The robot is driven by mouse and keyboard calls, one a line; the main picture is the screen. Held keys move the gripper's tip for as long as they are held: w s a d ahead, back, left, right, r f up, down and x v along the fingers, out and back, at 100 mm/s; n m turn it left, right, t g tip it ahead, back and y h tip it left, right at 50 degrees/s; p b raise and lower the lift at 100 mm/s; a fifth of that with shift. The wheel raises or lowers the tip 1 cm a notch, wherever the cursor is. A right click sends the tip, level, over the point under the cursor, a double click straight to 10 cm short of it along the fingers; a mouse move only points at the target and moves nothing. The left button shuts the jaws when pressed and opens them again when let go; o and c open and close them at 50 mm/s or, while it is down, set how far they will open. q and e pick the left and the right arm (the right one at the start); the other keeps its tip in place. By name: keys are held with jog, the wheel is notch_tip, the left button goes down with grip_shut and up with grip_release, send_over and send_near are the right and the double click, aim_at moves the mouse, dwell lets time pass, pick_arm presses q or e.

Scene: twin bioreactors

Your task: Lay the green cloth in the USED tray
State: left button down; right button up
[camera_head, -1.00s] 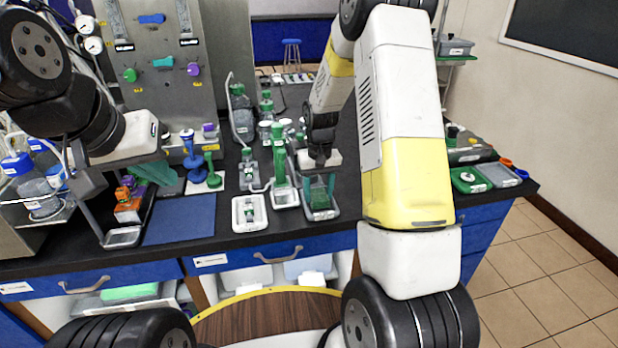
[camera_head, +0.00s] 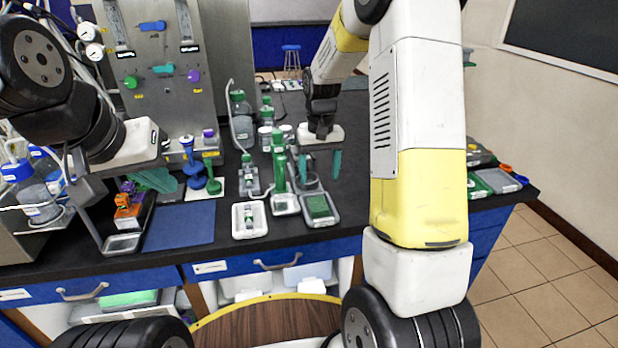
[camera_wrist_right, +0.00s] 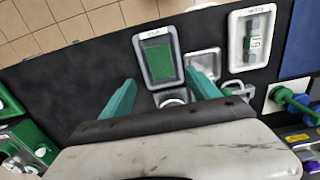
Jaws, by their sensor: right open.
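The green cloth (camera_head: 318,206) lies flat inside a small pale grey tray (camera_head: 335,219) near the front edge of the bench. In the right wrist view the cloth (camera_wrist_right: 158,60) fills the tray floor, and the tray rim (camera_wrist_right: 138,63) carries a label too small to read surely. My right gripper (camera_head: 322,172) is open and empty above and behind the tray, its two teal fingers apart. In the right wrist view my right gripper (camera_wrist_right: 162,80) frames the tray's near end without touching the cloth. My left gripper (camera_head: 155,180) is at the left; its jaw opening is unclear.
A white tray with a vial (camera_head: 249,218) stands left of the cloth's tray. Green-capped bottles (camera_head: 279,170) stand close behind. A blue mat (camera_head: 180,225) lies further left. Green and grey trays (camera_head: 493,181) sit at the right end. Dark bench right of the cloth's tray is clear.

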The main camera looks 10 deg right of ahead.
jog(key=s+r+t+y, duration=0.1)
jog(key=s+r, duration=0.4)
jog(key=r, duration=0.2)
jog(key=s+r+t, duration=0.2)
jog(key=s+r, duration=0.2)
jog(key=r, duration=0.3)
jog(key=s+a+r+t, duration=0.1)
jog(key=s+r, duration=0.1)
jog(key=s, duration=0.5)
jog(key=s+a+r+t+y, duration=0.1)
jog(key=s+r+t, duration=0.1)
jog(key=s, duration=0.6)
jog(key=shift+s+a, duration=0.15)
